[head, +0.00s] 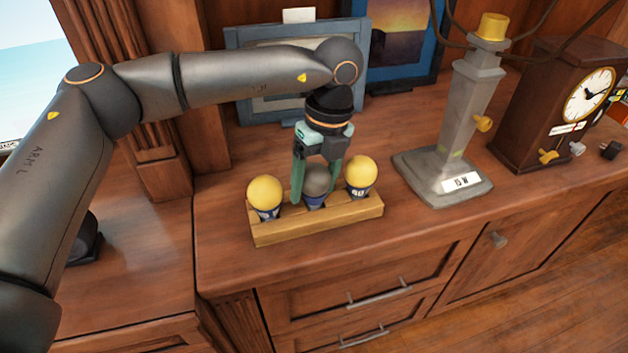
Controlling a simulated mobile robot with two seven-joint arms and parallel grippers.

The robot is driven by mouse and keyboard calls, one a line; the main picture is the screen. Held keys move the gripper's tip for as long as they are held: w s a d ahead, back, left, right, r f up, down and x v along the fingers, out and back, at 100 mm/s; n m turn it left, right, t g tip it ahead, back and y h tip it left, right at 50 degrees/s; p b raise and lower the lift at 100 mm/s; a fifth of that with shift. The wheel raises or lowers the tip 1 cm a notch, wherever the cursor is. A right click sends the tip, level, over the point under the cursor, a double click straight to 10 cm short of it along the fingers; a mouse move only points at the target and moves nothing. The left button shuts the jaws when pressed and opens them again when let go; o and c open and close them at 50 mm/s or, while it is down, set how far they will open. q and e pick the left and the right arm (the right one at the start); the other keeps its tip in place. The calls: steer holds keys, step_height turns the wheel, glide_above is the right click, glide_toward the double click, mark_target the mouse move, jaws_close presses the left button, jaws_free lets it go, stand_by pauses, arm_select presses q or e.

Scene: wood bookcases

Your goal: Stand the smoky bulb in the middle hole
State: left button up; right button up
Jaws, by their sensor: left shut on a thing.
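The smoky bulb (317,181) is dark grey with a blue base. It stands upright between two yellow bulbs at the middle of the wooden rack (330,222). My left gripper (316,194) points down, with its green fingers on either side of the smoky bulb, shut on it. Whether the bulb's base is fully down in the middle hole is hard to see. The left yellow bulb (265,192) and the right yellow bulb (361,171) stand in the outer holes. My right gripper is not in view.
A grey lamp stand (466,130) with a yellow top and a "15 W" label stands right of the rack. A dark clock (548,115) is further right. Framed pictures (405,40) lean behind. The counter in front of the rack is a narrow clear strip.

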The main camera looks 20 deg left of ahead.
arm_select(q)
steer(key=shift+f, duration=0.25)
steer(key=o, duration=0.9)
steer(key=shift+r, duration=0.1)
steer(key=shift+r+p, duration=4.15)
steer(key=shift+r, duration=1.85)
steer(key=shift+s, duration=0.1)
